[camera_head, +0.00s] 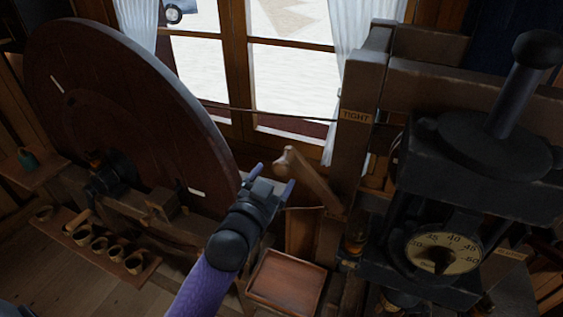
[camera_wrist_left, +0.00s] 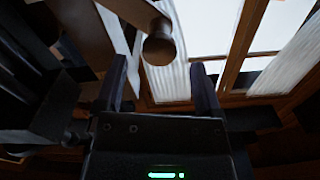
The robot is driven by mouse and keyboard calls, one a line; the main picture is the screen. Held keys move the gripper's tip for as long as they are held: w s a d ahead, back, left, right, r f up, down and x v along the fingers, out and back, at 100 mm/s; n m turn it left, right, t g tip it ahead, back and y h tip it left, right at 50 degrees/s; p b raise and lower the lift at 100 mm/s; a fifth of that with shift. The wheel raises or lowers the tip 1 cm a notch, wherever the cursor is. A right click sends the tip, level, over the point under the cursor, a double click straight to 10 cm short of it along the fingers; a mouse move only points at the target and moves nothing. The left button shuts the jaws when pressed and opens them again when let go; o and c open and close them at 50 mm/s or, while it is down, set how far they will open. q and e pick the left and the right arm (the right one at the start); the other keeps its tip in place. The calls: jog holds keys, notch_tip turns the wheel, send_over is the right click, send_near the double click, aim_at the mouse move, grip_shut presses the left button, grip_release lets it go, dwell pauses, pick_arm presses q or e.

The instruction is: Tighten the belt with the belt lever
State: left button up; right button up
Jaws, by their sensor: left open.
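The belt lever (camera_head: 312,180) is a brown wooden arm with a rounded knob at its upper left end. It slants up to the left from the post, below the TIGHT label (camera_head: 356,116). My left gripper (camera_head: 272,180) is open and empty, just left of and below the knob. In the left wrist view the lever's knob (camera_wrist_left: 159,48) shows beyond the two fingertips (camera_wrist_left: 160,72), roughly centred between them and apart from them. The belt (camera_head: 285,114) runs as a thin dark line from the big wheel to the post. My right gripper is not in view.
A large dark red wheel (camera_head: 120,110) stands at the left. A machine with a numbered dial (camera_head: 440,254) and a black-knobbed handle (camera_head: 515,90) stands at the right. A wooden tray (camera_head: 287,283) lies below my gripper. Several small cups (camera_head: 100,246) sit on a low shelf.

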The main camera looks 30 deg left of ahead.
aim_at(278, 172)
pick_arm(q)
jog(key=w, duration=0.4)
jog(key=shift+w+a+f, duration=0.1)
jog(key=shift+a+f, duration=0.05)
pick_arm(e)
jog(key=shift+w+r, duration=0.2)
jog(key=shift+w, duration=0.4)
pick_arm(q)
jog(key=c, duration=0.4)
grip_shut()
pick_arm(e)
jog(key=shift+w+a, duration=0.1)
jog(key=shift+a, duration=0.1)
